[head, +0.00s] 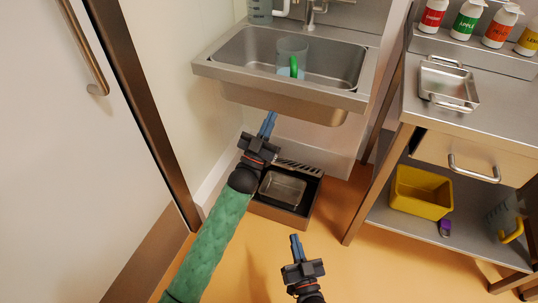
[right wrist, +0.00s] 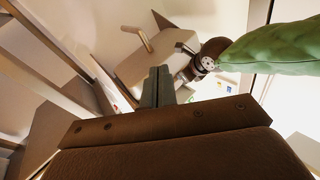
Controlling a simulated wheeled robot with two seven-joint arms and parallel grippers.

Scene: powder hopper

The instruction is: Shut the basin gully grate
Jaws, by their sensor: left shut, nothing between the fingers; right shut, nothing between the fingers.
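The basin gully (head: 277,211) is a low brown box on the floor under the basin, with a metal tray (head: 284,186) inside. A dark slotted grate (head: 299,168) stands raised along the gully's back edge, and the gully is open on top. My left gripper (head: 268,123) is shut and empty, above the gully's back left, just under the basin front. Its green-sleeved arm hides the gully's left side. My right gripper (head: 295,242) is shut and empty, in front of the gully. Its closed fingers also show in the right wrist view (right wrist: 158,86).
The steel basin (head: 245,90) overhangs the gully and holds a clear jug (head: 292,49) and a green item. A steel trolley (head: 400,217) with a yellow tub (head: 420,190) stands right. A white door (head: 75,170) is left. Orange floor in front is clear.

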